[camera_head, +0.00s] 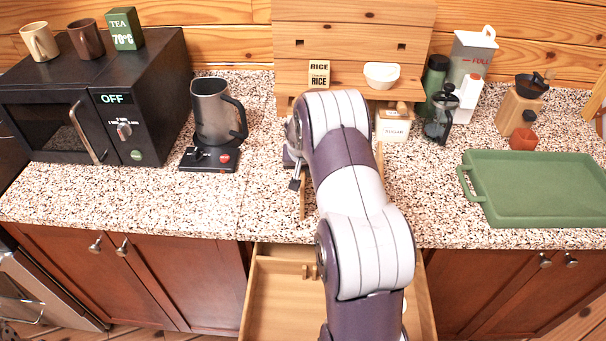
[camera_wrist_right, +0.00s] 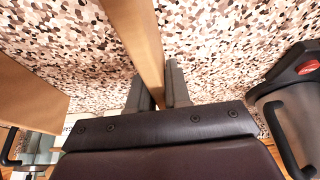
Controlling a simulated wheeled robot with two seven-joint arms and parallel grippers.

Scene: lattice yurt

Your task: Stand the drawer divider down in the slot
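The drawer divider is a thin light-wood board; in the head view (camera_head: 302,203) a narrow strip of it shows at the counter's middle, the rest hidden by my right arm. In the right wrist view (camera_wrist_right: 138,35) it runs between the fingers of my right gripper (camera_wrist_right: 158,88), which look closed on it. In the head view the right gripper (camera_head: 295,172) is mostly hidden. Whether the divider touches the counter is unclear. The open wooden drawer (camera_head: 272,310) is below the counter edge. Small wooden cleats (camera_head: 309,272), apparently the slot, show inside. My left gripper is not in view.
The kettle (camera_head: 212,112) stands left of the right gripper, beside the microwave (camera_head: 70,110). A wooden piece (camera_head: 379,160) stands right of my arm. A wooden shelf (camera_head: 350,45) is behind. A green tray (camera_head: 540,185) lies at right. Counter space at front left is clear.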

